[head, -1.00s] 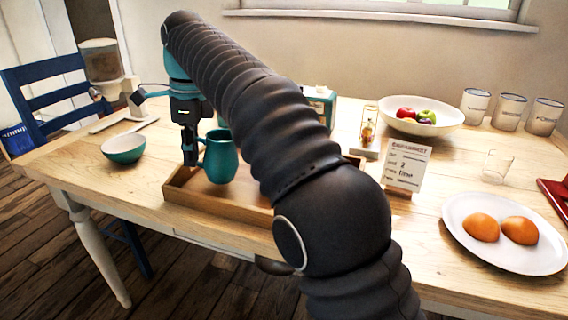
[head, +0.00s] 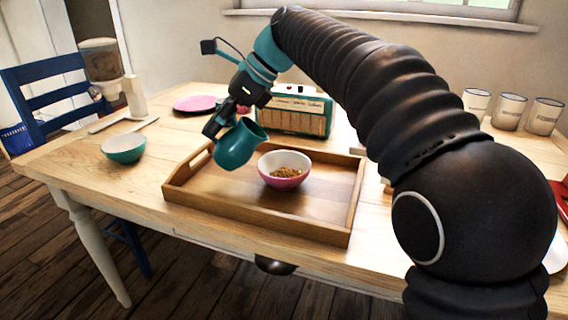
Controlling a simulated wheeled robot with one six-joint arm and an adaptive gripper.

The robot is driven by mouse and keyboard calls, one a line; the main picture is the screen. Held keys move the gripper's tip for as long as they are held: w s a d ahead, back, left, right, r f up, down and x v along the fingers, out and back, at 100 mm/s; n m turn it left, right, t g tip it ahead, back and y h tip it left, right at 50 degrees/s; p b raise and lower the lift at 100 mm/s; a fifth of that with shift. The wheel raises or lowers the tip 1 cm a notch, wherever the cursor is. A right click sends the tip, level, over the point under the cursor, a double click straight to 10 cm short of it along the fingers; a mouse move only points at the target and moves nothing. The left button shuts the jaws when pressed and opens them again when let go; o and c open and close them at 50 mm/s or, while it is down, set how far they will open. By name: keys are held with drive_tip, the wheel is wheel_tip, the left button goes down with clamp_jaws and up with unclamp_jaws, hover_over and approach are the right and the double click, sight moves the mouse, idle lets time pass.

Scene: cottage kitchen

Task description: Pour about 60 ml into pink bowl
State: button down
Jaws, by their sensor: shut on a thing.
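The pink bowl (head: 282,182), white inside and pink below, stands upright on the wooden tray (head: 345,220). Some brown-gold bits lie in it. My gripper (head: 216,128) is shut on the teal jug (head: 238,148), at its left side. The jug is tilted with its mouth toward the upper right, just left of and above the bowl. What is inside the jug cannot be seen, and no stream shows between jug and bowl.
A teal bowl (head: 123,148) stands on the table left of the tray. A teal radio (head: 297,112) stands behind the tray and a pink plate (head: 195,104) lies at the back left. A dispenser (head: 102,66) is at the far left. My arm hides much of the table's right side.

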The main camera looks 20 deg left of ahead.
drive_tip(key=shift+d+r+y, duration=0.2)
drive_tip(key=shift+d+y, duration=0.1)
drive_tip(key=shift+y, duration=0.1)
drive_tip(key=shift+w+d+r+g+y, duration=0.15)
drive_tip(key=shift+d+g+y, duration=0.2)
drive_tip(key=shift+y, duration=0.45)
drive_tip(key=shift+w+d+g+y+b, duration=0.2)
drive_tip(key=shift+d+g+y+b, duration=0.2)
drive_tip(key=shift+y, duration=0.4)
idle(0.8)
drive_tip(key=shift+w+d+r+g+y+b, duration=0.1)
drive_tip(key=shift+d+r+g+y+b, duration=0.35)
drive_tip(key=shift+b, duration=0.95)
drive_tip(key=shift+a+t+p, duration=0.2)
drive_tip(key=shift+t+p, duration=0.1)
drive_tip(key=shift+p, duration=0.25)
drive_tip(key=shift+a+f+h+p, duration=0.15)
drive_tip(key=shift+a+h+p, duration=0.25)
drive_tip(key=shift+p, duration=0.85)
drive_tip(key=shift+s+a+f+t+h, duration=0.3)
drive_tip(key=shift+t+h, duration=0.1)
drive_tip(key=shift+h, duration=0.15)
drive_tip(key=shift+a+f+h, duration=0.1)
drive_tip(key=shift+a+h, duration=0.1)
drive_tip(key=shift+h, duration=0.6)
